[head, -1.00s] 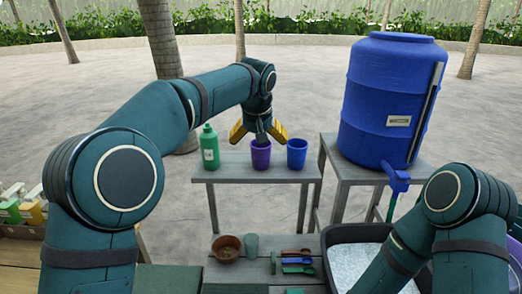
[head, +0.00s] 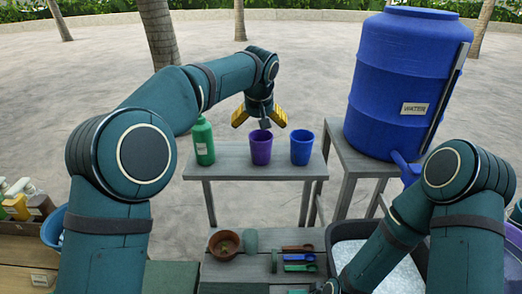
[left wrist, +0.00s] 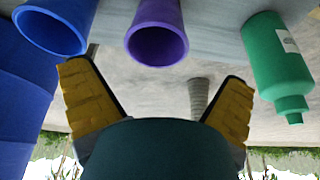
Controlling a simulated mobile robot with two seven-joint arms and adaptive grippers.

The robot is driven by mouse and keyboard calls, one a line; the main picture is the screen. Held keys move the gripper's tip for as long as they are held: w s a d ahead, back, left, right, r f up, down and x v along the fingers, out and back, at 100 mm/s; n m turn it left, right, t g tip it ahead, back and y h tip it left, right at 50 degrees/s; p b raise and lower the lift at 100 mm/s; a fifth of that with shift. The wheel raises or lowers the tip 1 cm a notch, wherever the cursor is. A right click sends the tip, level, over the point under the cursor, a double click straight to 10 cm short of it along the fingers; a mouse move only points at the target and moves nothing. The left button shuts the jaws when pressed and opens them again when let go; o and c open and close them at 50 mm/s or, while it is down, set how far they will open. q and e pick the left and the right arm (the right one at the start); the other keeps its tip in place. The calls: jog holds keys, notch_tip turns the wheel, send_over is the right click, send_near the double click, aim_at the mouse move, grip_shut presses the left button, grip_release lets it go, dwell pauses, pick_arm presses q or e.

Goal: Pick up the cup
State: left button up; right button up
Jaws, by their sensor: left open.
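A purple cup (head: 261,149) stands upright on a small grey table, and a blue cup (head: 301,148) stands to its right. My left gripper (head: 260,119) is open and empty, its yellow fingers spread above and behind the purple cup's rim. In the left wrist view the scene is upside down. There the purple cup (left wrist: 157,40) is at the top, between the lines of the open fingers (left wrist: 158,85) but beyond their tips. The blue cup (left wrist: 55,28) is to its left. The task does not say which cup. My right gripper is hidden or out of frame.
A green bottle (head: 204,142) stands left of the purple cup on the grey table (head: 235,174). A blue water tank (head: 407,85) is at the right. Nearer are a brown bowl (head: 224,246), several scoops and a dark tub (head: 345,233).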

aim_at(261, 136)
pick_arm(q)
jog(key=x, duration=0.5)
jog(key=shift+d+f, duration=0.25)
jog(key=shift+f, duration=0.15)
jog(key=shift+s, duration=0.1)
jog(key=c, duration=1.1)
